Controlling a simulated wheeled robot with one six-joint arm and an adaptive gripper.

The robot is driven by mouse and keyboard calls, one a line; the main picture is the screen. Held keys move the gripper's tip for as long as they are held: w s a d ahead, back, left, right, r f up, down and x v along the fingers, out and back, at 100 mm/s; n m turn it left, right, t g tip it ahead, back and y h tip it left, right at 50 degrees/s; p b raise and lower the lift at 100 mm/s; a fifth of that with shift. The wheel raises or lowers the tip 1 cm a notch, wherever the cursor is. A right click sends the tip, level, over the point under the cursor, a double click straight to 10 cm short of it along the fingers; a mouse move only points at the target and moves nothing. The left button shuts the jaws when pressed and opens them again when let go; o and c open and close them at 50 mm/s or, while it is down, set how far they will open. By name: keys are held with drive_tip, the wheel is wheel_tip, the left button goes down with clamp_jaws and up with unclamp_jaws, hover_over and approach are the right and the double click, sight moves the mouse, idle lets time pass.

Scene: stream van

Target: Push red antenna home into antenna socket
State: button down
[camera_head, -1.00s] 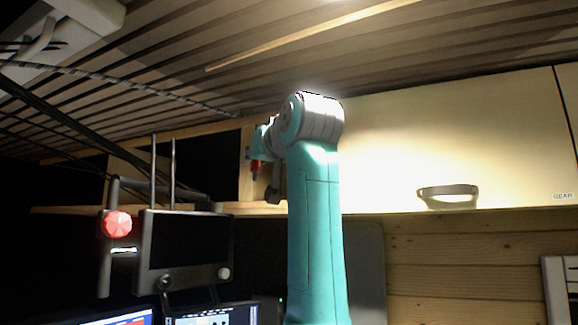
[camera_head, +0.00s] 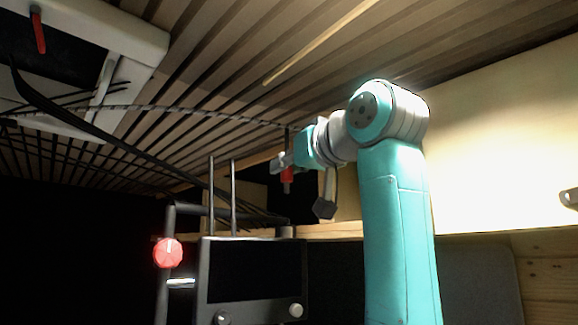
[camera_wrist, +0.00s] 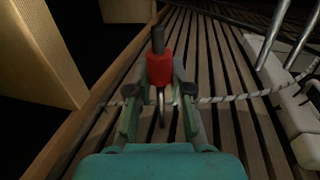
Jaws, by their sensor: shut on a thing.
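The red antenna (camera_head: 288,176) is a thin dark rod with a red sleeve, upright in the head view. My gripper (camera_head: 279,165) is shut on it at the sleeve. In the wrist view the red sleeve (camera_wrist: 159,69) sits between the fingertips of my gripper (camera_wrist: 158,88), with a dark stub beyond it. A short grey cylinder (camera_head: 285,231), perhaps the antenna socket, stands at the top right corner of a dark monitor (camera_head: 250,272). The antenna appears above it with a gap in the picture. I cannot tell the depth or exact alignment.
Two thin antenna rods (camera_head: 222,200) rise from behind the monitor. A red knob (camera_head: 167,253) is on its left handle. Black cables (camera_head: 120,150) and a braided rope (camera_head: 190,111) hang below the slatted ceiling. A pale cabinet (camera_head: 500,150) is behind my arm.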

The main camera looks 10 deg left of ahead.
sight(288, 191)
drive_tip(key=shift+f, duration=2.35)
drive_tip(key=shift+f, duration=1.35)
drive_tip(key=c, duration=1)
unclamp_jaws()
drive_tip(key=v, duration=1.2)
drive_tip(key=shift+f, duration=0.1)
